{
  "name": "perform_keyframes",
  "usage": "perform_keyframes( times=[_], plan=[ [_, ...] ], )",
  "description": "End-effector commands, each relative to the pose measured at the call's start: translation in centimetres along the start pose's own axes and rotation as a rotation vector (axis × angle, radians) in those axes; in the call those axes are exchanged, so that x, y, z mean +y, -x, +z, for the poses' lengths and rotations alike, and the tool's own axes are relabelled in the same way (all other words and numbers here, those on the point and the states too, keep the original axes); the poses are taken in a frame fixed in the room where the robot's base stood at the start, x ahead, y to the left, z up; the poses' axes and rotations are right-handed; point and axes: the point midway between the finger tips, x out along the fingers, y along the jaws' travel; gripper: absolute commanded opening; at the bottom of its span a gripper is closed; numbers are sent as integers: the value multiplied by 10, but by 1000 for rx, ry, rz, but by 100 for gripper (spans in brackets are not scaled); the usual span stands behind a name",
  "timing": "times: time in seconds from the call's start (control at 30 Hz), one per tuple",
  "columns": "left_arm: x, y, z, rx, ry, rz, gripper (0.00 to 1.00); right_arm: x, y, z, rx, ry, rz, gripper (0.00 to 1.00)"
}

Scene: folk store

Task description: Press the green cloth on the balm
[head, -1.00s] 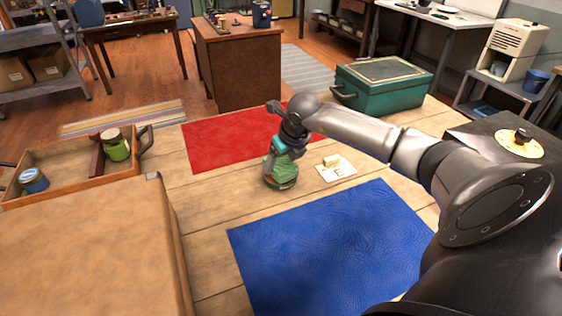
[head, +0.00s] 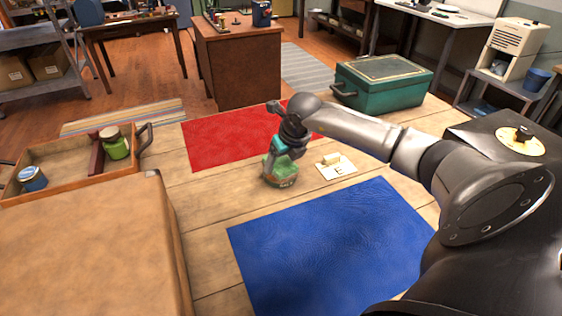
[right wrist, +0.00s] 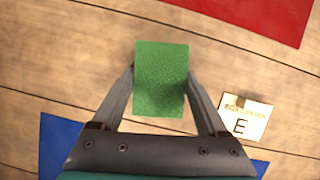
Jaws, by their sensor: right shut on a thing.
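The green cloth (head: 274,164) is a small green piece in my right gripper (head: 283,150), low over the boards between the red and blue mats. My right gripper is shut on it; in the right wrist view the cloth (right wrist: 162,78) lies between the two fingers. Directly under the cloth in the head view is a low round greenish tin with a dark label, which looks like the balm (head: 285,183). Cloth and tin seem to touch, but the contact is not clear. In the right wrist view the cloth hides the tin. My left gripper is out of view.
A card marked E (head: 336,172) lies just right of the tin. The red mat (head: 215,140) is behind, the blue mat (head: 335,250) in front. A wooden tray (head: 70,187) with a green jar (head: 117,149) and a blue tin (head: 33,178) stands left. A green chest (head: 385,92) stands behind right.

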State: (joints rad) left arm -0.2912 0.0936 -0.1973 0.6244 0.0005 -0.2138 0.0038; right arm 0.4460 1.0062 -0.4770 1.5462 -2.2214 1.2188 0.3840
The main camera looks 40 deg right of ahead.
Motion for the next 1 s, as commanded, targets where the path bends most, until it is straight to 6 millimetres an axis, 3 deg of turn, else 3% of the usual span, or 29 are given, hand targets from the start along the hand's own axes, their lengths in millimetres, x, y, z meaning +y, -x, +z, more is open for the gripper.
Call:
perform_keyframes(
  times=[0.57, 1.0],
  plan=[
    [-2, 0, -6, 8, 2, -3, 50, 0, 0, -1, 4, 0, 0, 24],
    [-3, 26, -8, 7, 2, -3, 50, 0, 31, 12, 2, 1, 0, 24]
  ],
)
